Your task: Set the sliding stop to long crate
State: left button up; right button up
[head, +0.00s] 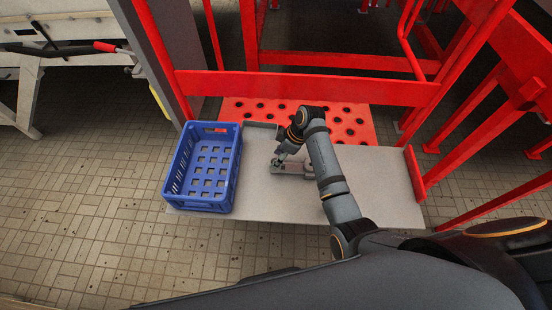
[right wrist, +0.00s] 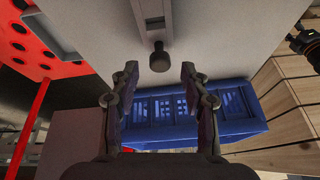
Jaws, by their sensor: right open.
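The sliding stop is a grey slotted piece (head: 297,169) on the grey table (head: 385,185), right of the blue crate (head: 234,170). In the right wrist view its slotted bar (right wrist: 152,14) ends near a dark round knob (right wrist: 159,62). My right gripper (head: 281,157) is over the stop's left end in the head view. In the right wrist view my right gripper (right wrist: 158,72) is open, with the knob in line with the gap between its fingertips. Nothing is gripped. The crate (right wrist: 240,108) also shows beyond the fingers. My left gripper is not seen.
A grey bracket (head: 262,128) stands at the table's back edge beside the crate. A red perforated plate (head: 340,122) and red frame bars (head: 300,87) are behind the table. The table's right part is clear up to a red side bar (head: 415,173).

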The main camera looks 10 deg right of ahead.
jog(key=v, duration=1)
